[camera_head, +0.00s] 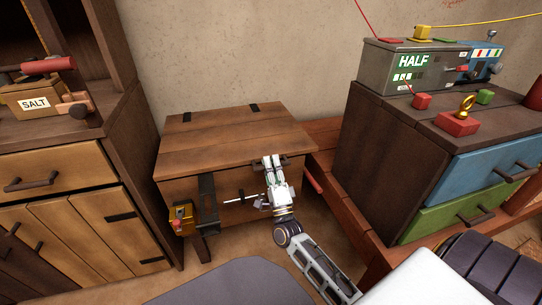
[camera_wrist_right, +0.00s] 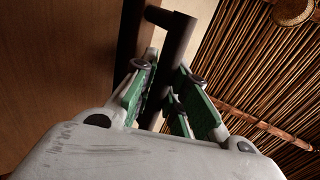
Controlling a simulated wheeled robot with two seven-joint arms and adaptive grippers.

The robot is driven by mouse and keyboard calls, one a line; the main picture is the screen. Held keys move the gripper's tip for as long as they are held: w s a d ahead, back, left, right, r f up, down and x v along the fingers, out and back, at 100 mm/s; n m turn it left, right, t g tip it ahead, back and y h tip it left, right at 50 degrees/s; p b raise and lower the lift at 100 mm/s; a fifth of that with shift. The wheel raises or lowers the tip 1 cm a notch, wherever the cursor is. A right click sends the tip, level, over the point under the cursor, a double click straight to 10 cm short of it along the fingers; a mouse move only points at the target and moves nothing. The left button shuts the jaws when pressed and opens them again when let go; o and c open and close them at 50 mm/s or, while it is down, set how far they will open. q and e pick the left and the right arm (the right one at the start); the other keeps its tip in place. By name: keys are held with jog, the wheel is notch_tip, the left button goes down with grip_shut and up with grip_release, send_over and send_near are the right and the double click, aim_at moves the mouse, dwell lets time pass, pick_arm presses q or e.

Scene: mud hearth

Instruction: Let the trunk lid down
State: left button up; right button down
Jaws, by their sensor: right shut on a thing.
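The wooden trunk (camera_head: 180,190) stands against the wall. Its lid (camera_head: 225,135) lies flat or nearly flat over the box; whether a small gap is left at the front edge I cannot tell. My right gripper (camera_head: 272,162) is at the lid's front edge, right of the middle. In the right wrist view, my right gripper (camera_wrist_right: 160,90) is shut on the dark bar handle (camera_wrist_right: 178,45), beside a brown wooden surface. My left gripper is not in view.
A cabinet (camera_head: 60,165) stands close on the left. A drawer chest (camera_head: 390,140) on a reddish bench (camera_head: 335,205) stands on the right.

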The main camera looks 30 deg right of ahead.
jog(key=shift+s+a+f, duration=0.1)
jog(key=shift+s+f, duration=0.1)
jog(key=shift+f, duration=0.5)
jog(key=shift+s+a+f, duration=0.1)
jog(key=shift+s+f, duration=0.05)
jog(key=shift+f, duration=0.65)
jog(key=c, duration=1.4)
grip_release()
jog(key=shift+d, duration=0.1)
jog(key=shift+r, duration=0.25)
jog(key=shift+v, duration=6.05)
jog(key=shift+w+f, duration=0.1)
jog(key=shift+w, duration=0.1)
